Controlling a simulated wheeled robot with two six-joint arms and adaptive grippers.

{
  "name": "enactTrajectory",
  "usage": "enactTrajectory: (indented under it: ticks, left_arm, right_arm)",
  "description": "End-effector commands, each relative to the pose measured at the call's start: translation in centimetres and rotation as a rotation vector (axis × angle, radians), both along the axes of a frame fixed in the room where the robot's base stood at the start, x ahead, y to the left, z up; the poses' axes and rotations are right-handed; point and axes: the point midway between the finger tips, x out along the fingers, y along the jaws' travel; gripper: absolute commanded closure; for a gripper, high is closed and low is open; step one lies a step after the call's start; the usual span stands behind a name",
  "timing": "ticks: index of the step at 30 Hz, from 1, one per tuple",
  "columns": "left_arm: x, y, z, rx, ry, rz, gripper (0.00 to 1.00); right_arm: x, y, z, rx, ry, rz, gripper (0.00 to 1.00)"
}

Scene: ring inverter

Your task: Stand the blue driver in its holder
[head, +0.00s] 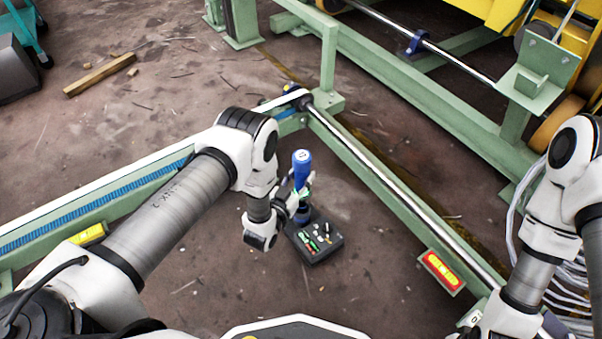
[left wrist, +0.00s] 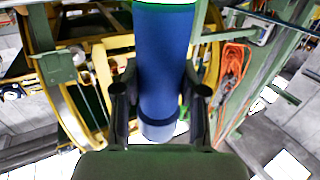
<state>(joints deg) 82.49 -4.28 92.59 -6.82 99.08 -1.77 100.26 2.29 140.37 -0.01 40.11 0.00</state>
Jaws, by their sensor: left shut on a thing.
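The blue driver (head: 302,160) stands about upright in the head view, its blue handle rising above my left gripper (head: 301,196). My left gripper is shut on it. In the left wrist view the blue driver (left wrist: 165,60) runs between the two dark fingers of my left gripper (left wrist: 160,97). The black holder (head: 324,246) lies on the floor below, with small green, red and light-coloured pieces on its top. The driver's lower part overlaps the holder's back edge in the head view; I cannot tell whether they touch. My right gripper is out of view.
A green frame with a steel rod (head: 400,190) runs just right of the holder. A green beam with a blue strip (head: 100,208) lies to the left. White cables (head: 570,275) lie at the right. The floor in front of the holder is clear.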

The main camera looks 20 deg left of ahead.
Motion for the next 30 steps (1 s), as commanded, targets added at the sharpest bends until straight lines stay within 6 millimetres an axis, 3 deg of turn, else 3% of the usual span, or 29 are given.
enactTrajectory:
  ticks: [1, 18, 30]
  left_arm:
    - [0.1, 0.0, -1.0, -0.001, -0.004, 0.000, 1.00]
    - [0.1, 0.0, -7.8, 0.000, -0.006, 0.000, 1.00]
    - [0.1, 0.0, -8.5, -0.001, -0.005, 0.000, 1.00]
  right_arm:
    - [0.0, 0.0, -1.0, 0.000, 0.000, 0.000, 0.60]
    - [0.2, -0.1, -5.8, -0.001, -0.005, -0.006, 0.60]
    - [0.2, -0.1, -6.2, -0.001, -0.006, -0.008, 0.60]
